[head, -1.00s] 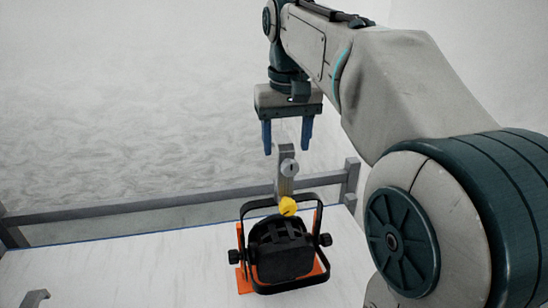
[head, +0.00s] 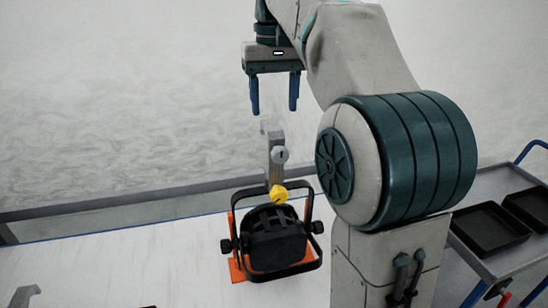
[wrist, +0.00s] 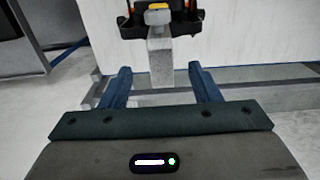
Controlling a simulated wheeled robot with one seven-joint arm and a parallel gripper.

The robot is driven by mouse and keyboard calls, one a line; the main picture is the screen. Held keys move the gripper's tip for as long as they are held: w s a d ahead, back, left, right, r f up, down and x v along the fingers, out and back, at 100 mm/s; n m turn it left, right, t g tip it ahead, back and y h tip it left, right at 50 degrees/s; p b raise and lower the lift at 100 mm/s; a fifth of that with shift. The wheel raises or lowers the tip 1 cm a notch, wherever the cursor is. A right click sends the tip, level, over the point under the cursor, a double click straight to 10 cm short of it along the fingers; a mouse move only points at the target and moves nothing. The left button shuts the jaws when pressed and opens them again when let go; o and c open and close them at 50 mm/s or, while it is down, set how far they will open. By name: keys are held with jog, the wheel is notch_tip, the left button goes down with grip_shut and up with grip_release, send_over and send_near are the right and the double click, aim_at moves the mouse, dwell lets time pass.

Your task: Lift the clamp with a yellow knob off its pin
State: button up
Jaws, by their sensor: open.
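The clamp (head: 276,150) is a grey upright hook-shaped piece with a round grey bolt head and a yellow knob (head: 278,194) at its foot. It stands upright at the top of the black par can's yoke. The pin itself cannot be made out. My gripper (head: 273,108) is open and empty, pointing down above the clamp and apart from it. In the wrist view the clamp (wrist: 160,60) lies ahead, between the lines of the two blue fingers (wrist: 160,80), with the yellow knob beyond it.
The black par can (head: 275,240) sits on an orange plate (head: 236,268) on the white table (head: 130,265). A grey rail (head: 120,218) runs along the table's far edge, behind the lamp. A grey cart with black trays (head: 490,228) stands at the right.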

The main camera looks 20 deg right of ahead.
aim_at(274, 128)
jog(key=shift+f, duration=4.15)
grip_shut()
